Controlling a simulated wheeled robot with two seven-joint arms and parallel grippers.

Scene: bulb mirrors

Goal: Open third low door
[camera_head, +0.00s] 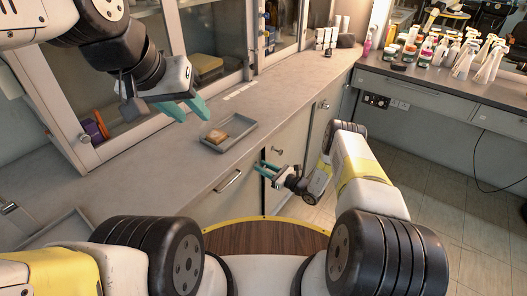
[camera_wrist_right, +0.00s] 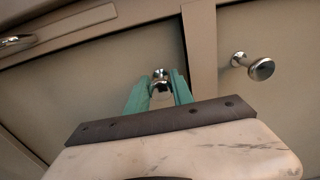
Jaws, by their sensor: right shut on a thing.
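Low cabinet doors run under the grey counter. My right gripper (camera_head: 264,170) is at the front of one low door, and in the right wrist view its teal fingers (camera_wrist_right: 160,88) are shut around a small shiny knob (camera_wrist_right: 160,74) on a beige door (camera_wrist_right: 105,82). A second round knob (camera_wrist_right: 260,68) on the door to the right (camera_wrist_right: 285,105) is free. It also shows in the head view (camera_head: 277,150). I cannot tell whether the held door is ajar. My left gripper (camera_head: 190,108) is open and empty above the counter.
A grey tray (camera_head: 214,144) with an orange-brown item stands on the counter (camera_head: 255,115). Drawer handles (camera_head: 230,181) stick out of the cabinet front. Several bottles (camera_head: 464,58) stand on the far counter.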

